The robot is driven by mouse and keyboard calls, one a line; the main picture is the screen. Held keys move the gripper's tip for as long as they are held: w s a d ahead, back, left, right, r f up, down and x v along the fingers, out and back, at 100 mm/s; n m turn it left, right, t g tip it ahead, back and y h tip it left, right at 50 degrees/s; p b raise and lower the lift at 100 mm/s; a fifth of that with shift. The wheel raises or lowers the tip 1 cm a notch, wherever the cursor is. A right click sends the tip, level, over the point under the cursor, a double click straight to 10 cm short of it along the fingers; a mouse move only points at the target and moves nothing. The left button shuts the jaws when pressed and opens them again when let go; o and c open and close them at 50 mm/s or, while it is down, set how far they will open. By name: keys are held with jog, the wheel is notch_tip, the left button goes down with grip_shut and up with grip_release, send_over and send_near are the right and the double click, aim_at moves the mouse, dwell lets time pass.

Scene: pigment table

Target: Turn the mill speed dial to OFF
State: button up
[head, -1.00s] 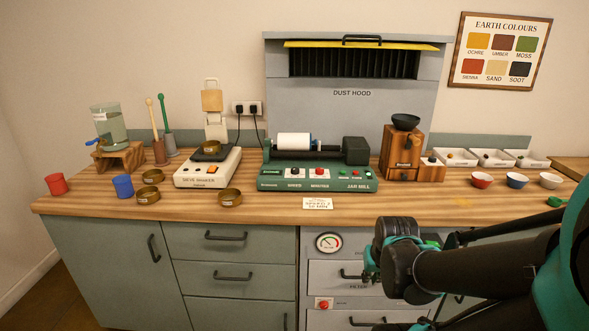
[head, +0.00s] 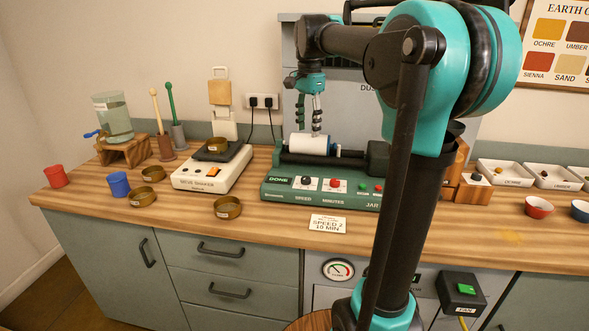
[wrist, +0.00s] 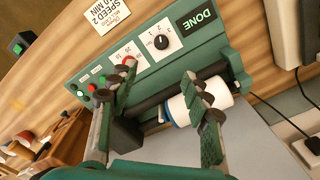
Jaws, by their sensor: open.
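The mill speed dial (head: 305,183) is a small black knob on a white plate on the front of the green jar mill (head: 283,201). In the wrist view the speed dial (wrist: 161,42) has numbers around it; I cannot tell for sure which mark it points to. The display (wrist: 196,20) beside it reads DONE. My gripper (head: 309,128) is open and empty, pointing down above the mill's white jar (head: 309,145), behind and above the dial. In the wrist view my gripper's fingers (wrist: 160,70) spread either side of the rollers, short of the dial.
The red minutes knob (head: 334,184) and green and red buttons (head: 370,188) are right of the dial. A card (head: 327,224) reading SPEED 2, 10 MIN lies in front. A scale (head: 209,176) stands left. My arm hides much of the right side.

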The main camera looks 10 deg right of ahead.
send_near(306, 178)
notch_tip(306, 178, down, 9)
jog(key=shift+r, duration=0.2)
dwell(0.4)
jog(key=shift+c, duration=0.2)
jog(key=shift+w, duration=0.1)
grip_shut()
